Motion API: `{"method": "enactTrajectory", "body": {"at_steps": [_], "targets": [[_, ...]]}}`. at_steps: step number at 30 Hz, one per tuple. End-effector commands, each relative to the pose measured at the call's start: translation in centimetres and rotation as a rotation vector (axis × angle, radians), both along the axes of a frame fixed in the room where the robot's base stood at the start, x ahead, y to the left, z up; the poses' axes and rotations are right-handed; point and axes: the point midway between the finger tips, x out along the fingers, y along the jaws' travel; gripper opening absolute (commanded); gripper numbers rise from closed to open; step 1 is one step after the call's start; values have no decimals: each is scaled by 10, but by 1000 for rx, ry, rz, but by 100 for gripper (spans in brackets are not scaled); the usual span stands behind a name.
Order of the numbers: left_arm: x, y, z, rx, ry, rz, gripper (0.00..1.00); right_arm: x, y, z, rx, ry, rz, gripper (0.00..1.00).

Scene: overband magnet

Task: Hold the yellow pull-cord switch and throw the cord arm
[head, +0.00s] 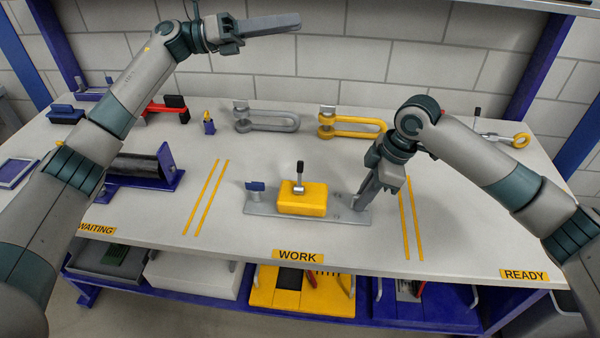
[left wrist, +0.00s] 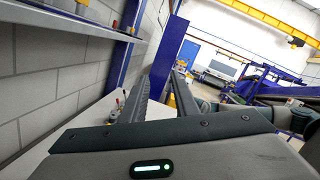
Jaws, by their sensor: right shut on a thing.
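The yellow pull-cord switch (head: 302,203) sits on a grey base plate (head: 338,215) in the middle of the table. A short lever with a black knob (head: 299,168) stands nearly upright on top of it. A blue tab on a grey post (head: 255,188) stands at the plate's left end. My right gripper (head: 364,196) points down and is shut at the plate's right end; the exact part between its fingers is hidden. My left gripper (head: 298,20) is raised high near the back wall, fingers pointing right. In the left wrist view its fingers (left wrist: 160,92) are apart and empty.
A grey shackle (head: 268,122) and a yellow shackle (head: 352,124) lie behind the switch. A blue-framed roller (head: 140,165) stands at the left. An eye bolt (head: 508,139) lies back right. The table is clear beside the yellow stripes (head: 207,200).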

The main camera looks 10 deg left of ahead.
Motion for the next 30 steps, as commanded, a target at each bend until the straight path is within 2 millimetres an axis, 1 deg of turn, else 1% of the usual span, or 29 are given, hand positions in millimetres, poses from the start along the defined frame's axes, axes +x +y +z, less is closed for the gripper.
{"method": "enactTrajectory", "body": {"at_steps": [1, 3, 5, 6, 7, 9, 11, 12, 16, 18, 21, 25, 30], "targets": [[-6, -13, -13, 63, -8, -39, 27, 0, 0, 0, 0, -1, 0, 0], [-15, -28, -35, 159, -20, -94, 27, 0, 0, 0, 0, -1, 0, 0], [-23, -38, -56, 246, -27, -147, 27, 0, 0, 0, 0, -1, 0, 0], [-29, -43, -71, 304, -30, -182, 27, 0, 0, 0, 0, -1, 0, 0], [-34, -46, -81, 348, -34, -209, 27, 0, 0, 0, 0, -1, 0, 0], [-43, -49, -106, 451, -37, -268, 27, 0, 0, 0, 0, -1, 0, 0], [-52, -48, -127, 538, -38, -320, 27, 0, 0, 0, 0, -1, 0, 0], [-57, -45, -139, 593, -37, -354, 27, 0, 0, 0, 0, -1, 0, 0], [-72, -31, -175, 760, -26, -451, 27, 0, 0, 0, 0, -1, 0, 0], [-78, -22, -189, 832, -18, -495, 27, 0, 0, 0, 0, -1, 0, 0], [-84, -9, -203, 910, -5, -540, 27, 0, 0, 0, 0, -1, 0, 0], [-89, 1, -212, 965, 5, -573, 27, 0, 0, 0, 0, -1, 0, 0], [-90, 5, -215, 983, 8, -585, 27, 0, 0, 0, 0, -1, 0, 0]]}}
